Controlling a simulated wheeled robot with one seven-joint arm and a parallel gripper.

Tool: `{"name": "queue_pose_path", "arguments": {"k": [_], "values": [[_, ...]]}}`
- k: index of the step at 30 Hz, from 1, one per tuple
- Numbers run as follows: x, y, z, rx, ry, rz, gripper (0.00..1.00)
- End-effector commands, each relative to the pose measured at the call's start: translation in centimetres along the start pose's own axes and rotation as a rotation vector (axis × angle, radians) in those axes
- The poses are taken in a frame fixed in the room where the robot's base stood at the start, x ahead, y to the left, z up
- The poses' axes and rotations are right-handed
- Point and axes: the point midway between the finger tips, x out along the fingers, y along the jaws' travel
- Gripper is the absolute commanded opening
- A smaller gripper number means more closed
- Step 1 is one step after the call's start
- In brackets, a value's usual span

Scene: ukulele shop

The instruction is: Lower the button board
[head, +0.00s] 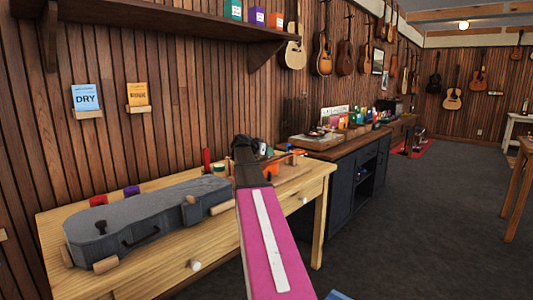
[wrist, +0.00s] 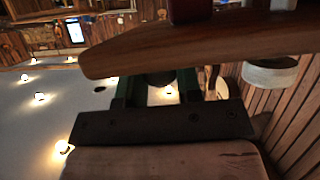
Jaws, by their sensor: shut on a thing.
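My gripper (wrist: 157,82) shows in the wrist view as two dark green fingers reaching to a long brown wooden piece with a rounded end. This piece, which looks like the button board (wrist: 120,57), crosses the view just past the fingers. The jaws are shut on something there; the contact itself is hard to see. A dark red part sits against the wood at the top edge. In the head view, my pink arm reaches over the workbench (head: 152,262), and its dark end hides the grip and most of what it holds.
A grey ukulele case (head: 150,212) lies on wooden rests at the bench's left. A green tape roll (head: 219,168) and a red bottle (head: 206,160) stand behind it. A wall shelf (head: 160,15) hangs above.

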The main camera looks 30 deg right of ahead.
Motion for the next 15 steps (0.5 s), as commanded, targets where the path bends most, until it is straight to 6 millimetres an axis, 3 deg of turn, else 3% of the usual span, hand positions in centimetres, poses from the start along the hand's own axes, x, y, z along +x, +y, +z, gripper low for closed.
{"name": "queue_pose_path", "arguments": {"k": [1, 3, 11, 15], "values": [[0.0, 0.0, 0.0, -0.001, 0.0, 0.0, 0.42], [0.0, 0.0, 0.0, -0.001, 0.0, 0.0, 0.57], [-0.1, 0.0, 0.0, -0.001, 0.0, 0.0, 0.57], [-1.0, 0.1, 0.0, -0.001, 0.0, 0.0, 0.57]]}}
